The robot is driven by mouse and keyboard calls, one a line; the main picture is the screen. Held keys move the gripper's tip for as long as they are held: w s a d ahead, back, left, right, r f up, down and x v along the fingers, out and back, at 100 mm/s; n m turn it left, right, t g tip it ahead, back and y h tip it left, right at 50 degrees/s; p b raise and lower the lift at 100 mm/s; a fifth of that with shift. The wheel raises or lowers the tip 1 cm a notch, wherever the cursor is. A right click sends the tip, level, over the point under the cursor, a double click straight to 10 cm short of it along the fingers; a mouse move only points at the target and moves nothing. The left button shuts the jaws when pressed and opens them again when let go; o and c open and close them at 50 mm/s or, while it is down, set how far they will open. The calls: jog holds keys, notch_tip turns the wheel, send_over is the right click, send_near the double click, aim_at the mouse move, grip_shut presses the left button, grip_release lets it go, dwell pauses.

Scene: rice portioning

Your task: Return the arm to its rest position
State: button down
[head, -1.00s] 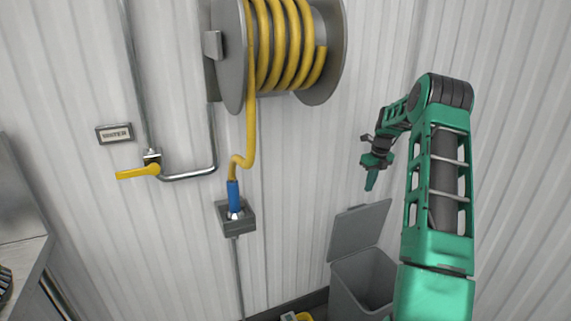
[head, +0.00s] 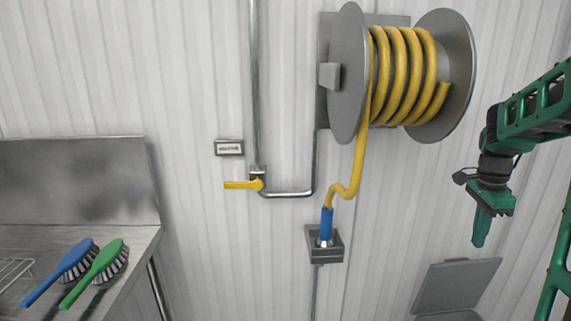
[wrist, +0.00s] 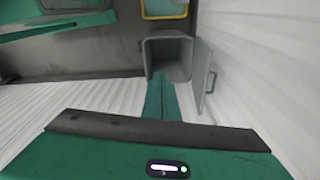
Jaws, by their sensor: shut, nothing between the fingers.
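My gripper (head: 481,228) is at the right of the head view, pointing down with its green fingers together. Nothing is held between them. It hangs in front of the white ribbed wall, above and in front of the grey bin's raised lid (head: 458,284). In the wrist view the closed green fingers (wrist: 160,100) point toward the open grey bin (wrist: 172,58). Part of my green arm is cut off by the right edge of the head view.
A hose reel (head: 400,75) with yellow hose hangs on the wall left of my gripper. The blue nozzle (head: 326,225) sits in a grey holder. A yellow valve lever (head: 240,185) is on the pipe. A steel counter (head: 130,250) holds a blue brush (head: 62,268) and a green brush (head: 95,270).

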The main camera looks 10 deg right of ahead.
jog(key=s+a+n, duration=0.5)
jog(key=s, duration=0.3)
jog(key=s+a+f+n+y, duration=0.1)
jog(key=s+a+n, duration=0.3)
jog(key=s, duration=0.4)
jog(key=s+a+n, duration=0.5)
jog(key=s+a, duration=0.1)
jog(key=s, duration=0.2)
jog(key=shift+a+f+n, duration=0.2)
jog(key=shift+f+n, duration=0.1)
jog(key=shift+w+f, duration=0.25)
jog(key=shift+w, duration=0.35)
